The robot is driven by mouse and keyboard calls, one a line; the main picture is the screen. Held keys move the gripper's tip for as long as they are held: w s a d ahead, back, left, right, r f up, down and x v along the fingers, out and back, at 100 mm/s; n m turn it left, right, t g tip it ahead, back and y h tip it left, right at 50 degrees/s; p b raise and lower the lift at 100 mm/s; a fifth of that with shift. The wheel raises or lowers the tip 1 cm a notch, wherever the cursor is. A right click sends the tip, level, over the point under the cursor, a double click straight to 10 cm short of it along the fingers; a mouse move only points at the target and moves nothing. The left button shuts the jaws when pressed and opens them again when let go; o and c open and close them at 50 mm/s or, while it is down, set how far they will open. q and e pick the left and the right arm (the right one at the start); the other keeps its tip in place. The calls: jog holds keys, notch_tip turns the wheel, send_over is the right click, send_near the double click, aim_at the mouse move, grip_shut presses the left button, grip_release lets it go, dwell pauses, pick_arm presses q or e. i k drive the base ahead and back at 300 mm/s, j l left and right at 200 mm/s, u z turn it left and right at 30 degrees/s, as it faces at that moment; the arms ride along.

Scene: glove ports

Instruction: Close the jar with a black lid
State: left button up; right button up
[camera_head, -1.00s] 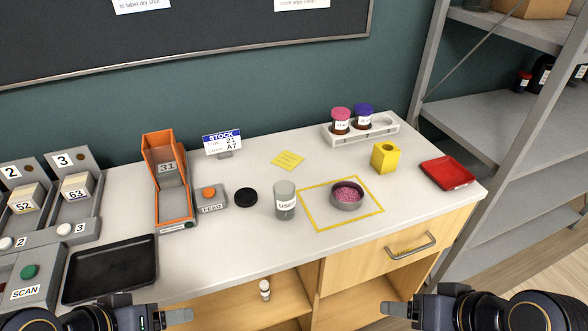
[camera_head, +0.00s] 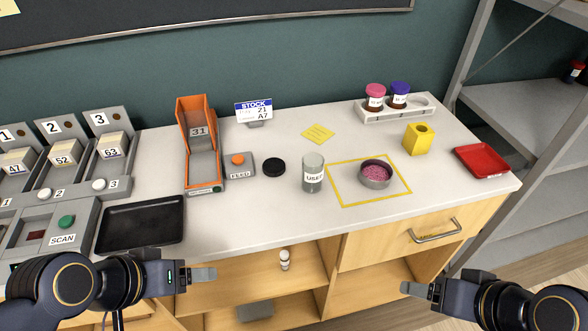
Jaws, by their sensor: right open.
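A clear grey jar (camera_head: 313,174) labelled "USED" stands upright and open on the bench, left of a yellow taped square. A round black lid (camera_head: 274,167) lies flat on the bench just left of the jar, apart from it. My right gripper (camera_head: 406,289) is open and empty, low in front of the bench, well below and right of the jar. My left gripper (camera_head: 212,275) is in front of the bench at lower left, away from the jar and lid; its finger opening cannot be made out.
A round dish of pink beads (camera_head: 375,174) sits in the yellow square. A rack with two capped jars (camera_head: 396,108), a yellow block (camera_head: 418,139) and a red tray (camera_head: 483,160) are to the right. An orange chute (camera_head: 200,145), FEED button (camera_head: 239,164) and black tray (camera_head: 141,222) are to the left.

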aim_at(312, 164)
jog(key=i+l, duration=0.15)
jog(key=l, duration=0.2)
jog(key=i+l+u, duration=0.1)
jog(key=l, duration=0.25)
jog(key=i+l, duration=0.25)
jog(key=l, duration=0.15)
jog(key=u, duration=0.05)
